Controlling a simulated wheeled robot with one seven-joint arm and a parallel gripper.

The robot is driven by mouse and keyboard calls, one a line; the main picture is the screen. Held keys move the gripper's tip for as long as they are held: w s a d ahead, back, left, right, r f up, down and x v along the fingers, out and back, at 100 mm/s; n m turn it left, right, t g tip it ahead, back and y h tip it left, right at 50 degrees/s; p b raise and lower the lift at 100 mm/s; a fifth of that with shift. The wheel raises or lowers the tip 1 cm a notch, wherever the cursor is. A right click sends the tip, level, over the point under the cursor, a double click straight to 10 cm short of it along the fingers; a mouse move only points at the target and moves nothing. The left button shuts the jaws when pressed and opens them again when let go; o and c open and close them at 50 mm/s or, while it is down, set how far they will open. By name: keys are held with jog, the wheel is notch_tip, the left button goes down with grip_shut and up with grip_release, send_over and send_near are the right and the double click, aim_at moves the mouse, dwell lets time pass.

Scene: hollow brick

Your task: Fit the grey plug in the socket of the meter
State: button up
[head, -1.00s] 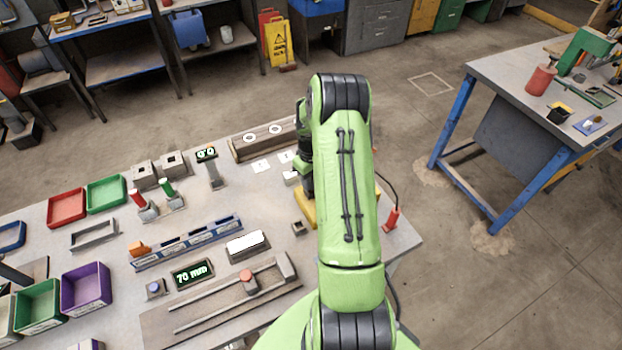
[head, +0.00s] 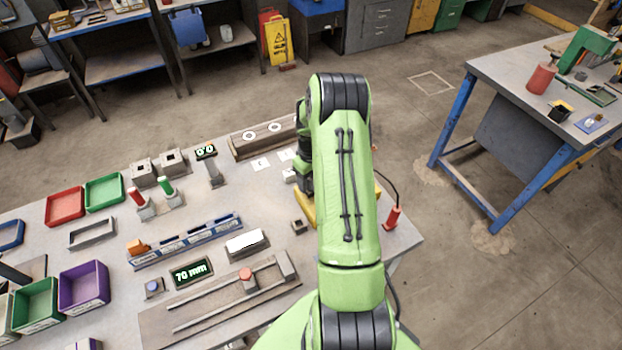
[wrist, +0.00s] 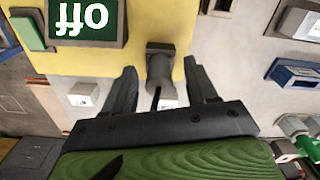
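The yellow meter (wrist: 190,12) fills the upper middle of the wrist view. Its dark display (wrist: 85,20) reads "OFF" upside down. In the head view the meter (head: 308,208) shows only at its edge behind my arm. A grey piece with a dark top (wrist: 160,68), which looks like the plug, stands against the meter's yellow face. I cannot tell whether it sits in a socket. My gripper (wrist: 159,72) is open around it, one finger on each side, with gaps showing. In the head view my arm hides the gripper.
A red handle (head: 392,217) on a cable is at the table's right edge. A small grey block (head: 299,227) and a white-topped box (head: 246,243) are left of my arm. A rail fixture (head: 230,295) lies in front. Coloured bins (head: 86,287) stand at left.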

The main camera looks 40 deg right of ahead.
notch_tip(320, 180, up, 16)
dwell(0.5)
jog(key=shift+f, duration=0.1)
jog(key=s+a+r+t, duration=0.1)
jog(key=s+a+r, duration=0.1)
jog(key=a+r, duration=0.3)
jog(key=s+a+r+t+h, duration=0.1)
jog(key=s+a+r, duration=0.15)
jog(key=a, duration=0.35)
jog(key=s+a+r+t, duration=0.1)
jog(key=s+a+r, duration=0.1)
jog(key=a+r, duration=0.35)
jog(key=s+a+f+t+y+b, duration=0.1)
jog(key=s+a+t, duration=0.1)
jog(key=s+a, duration=0.7)
jog(key=s, duration=0.4)
jog(key=shift+s+a+t, duration=0.2)
jog(key=shift+a+t, duration=0.1)
jog(key=shift+a, duration=0.05)
